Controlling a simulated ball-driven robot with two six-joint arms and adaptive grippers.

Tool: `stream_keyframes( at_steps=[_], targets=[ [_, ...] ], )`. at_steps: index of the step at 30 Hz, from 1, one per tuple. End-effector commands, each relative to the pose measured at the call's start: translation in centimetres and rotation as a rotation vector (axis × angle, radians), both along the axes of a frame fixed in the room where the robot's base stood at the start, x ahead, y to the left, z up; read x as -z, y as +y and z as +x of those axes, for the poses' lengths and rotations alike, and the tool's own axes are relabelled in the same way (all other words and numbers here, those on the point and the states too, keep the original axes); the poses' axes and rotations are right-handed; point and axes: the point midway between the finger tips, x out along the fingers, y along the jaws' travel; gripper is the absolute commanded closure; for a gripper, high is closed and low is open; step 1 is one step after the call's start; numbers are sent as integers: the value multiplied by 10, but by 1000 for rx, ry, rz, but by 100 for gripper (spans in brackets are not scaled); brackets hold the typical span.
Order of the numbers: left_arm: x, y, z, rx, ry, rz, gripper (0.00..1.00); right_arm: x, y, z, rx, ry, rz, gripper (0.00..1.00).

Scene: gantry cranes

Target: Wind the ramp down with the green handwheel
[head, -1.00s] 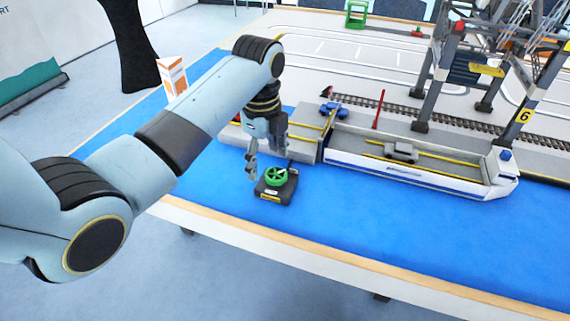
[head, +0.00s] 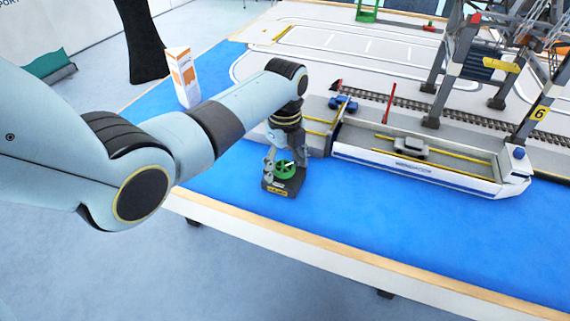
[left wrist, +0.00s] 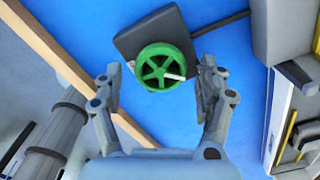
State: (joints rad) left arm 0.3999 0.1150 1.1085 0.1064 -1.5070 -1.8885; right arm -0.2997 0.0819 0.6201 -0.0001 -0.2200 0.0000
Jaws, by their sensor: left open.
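The green handwheel (head: 286,169) sits on a dark base (head: 279,190) on the blue surface. In the left wrist view the wheel (left wrist: 160,66), with a pale handle, lies between and just beyond my fingertips. My left gripper (head: 284,157) is over the wheel, its fingers spread on either side; it also shows in the left wrist view (left wrist: 160,82). I see no clear contact. A dark upright plate (head: 337,131) at the ship's left end looks like the ramp, seen edge-on. My right gripper is not in view.
The white ship (head: 420,172) with a grey car (head: 411,147) lies right of the wheel. A blue car (head: 343,103) stands behind on the grey quay. Crane legs (head: 455,70) rise at the back right. The blue surface in front of the ship is clear.

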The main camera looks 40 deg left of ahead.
Motion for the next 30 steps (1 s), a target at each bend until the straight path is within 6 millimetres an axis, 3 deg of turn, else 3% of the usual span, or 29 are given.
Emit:
stream_keyframes(
  at_steps=[7,20,30],
  targets=[
    [0,0,0,0,-1,0,27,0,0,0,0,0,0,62],
    [0,0,0,-1,-1,1,82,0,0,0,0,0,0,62],
    [-2,0,1,-55,-1,1,83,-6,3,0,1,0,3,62]
  ],
)
